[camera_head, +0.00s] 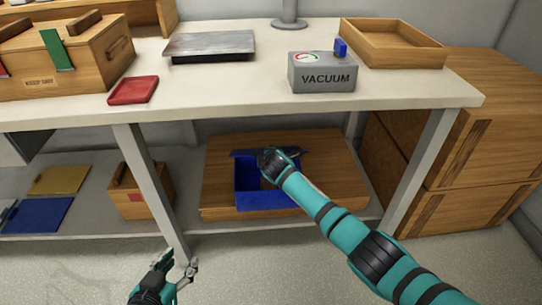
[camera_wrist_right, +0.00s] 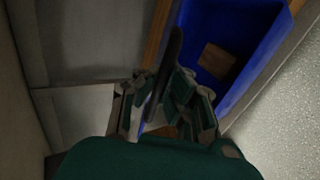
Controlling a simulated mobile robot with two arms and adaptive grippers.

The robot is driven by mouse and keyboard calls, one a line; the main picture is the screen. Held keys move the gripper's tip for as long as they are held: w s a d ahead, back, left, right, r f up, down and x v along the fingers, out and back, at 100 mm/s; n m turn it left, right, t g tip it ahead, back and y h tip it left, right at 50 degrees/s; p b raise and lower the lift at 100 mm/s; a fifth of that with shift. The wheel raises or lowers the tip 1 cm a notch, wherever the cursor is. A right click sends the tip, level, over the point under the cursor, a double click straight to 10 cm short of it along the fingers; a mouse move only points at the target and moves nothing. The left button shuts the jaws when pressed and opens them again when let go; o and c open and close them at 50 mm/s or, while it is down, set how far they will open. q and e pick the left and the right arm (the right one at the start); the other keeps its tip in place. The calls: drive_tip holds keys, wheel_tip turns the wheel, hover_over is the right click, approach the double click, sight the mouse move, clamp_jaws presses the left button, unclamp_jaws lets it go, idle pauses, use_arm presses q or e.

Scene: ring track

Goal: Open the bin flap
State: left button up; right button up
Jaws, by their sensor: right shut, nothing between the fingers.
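The blue bin (camera_head: 262,201) sits on a wooden board on the shelf under the workbench. Its top is uncovered, and the inside shows in the right wrist view (camera_wrist_right: 245,35). The dark flap (camera_head: 296,152) is at the bin's back edge, swung away from the opening; in the right wrist view it is a narrow dark slab (camera_wrist_right: 174,55). My right gripper (camera_head: 268,156) is at the flap, over the bin's back side, shut and empty; whether it touches the flap is unclear. My left gripper (camera_head: 178,266) is open and empty, low at the front left.
A brown block (camera_wrist_right: 216,58) lies in the bin. The worktop (camera_head: 230,95) overhangs the shelf, with a leg (camera_head: 152,190) left of the bin and another (camera_head: 420,170) right. A wooden box (camera_head: 138,195) stands left on the shelf. Wooden crates (camera_head: 450,150) stand right.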

drive_tip(key=o, duration=0.7)
drive_tip(key=shift+r, duration=0.1)
drive_tip(key=shift+s, duration=0.15)
drive_tip(key=v, duration=1.2)
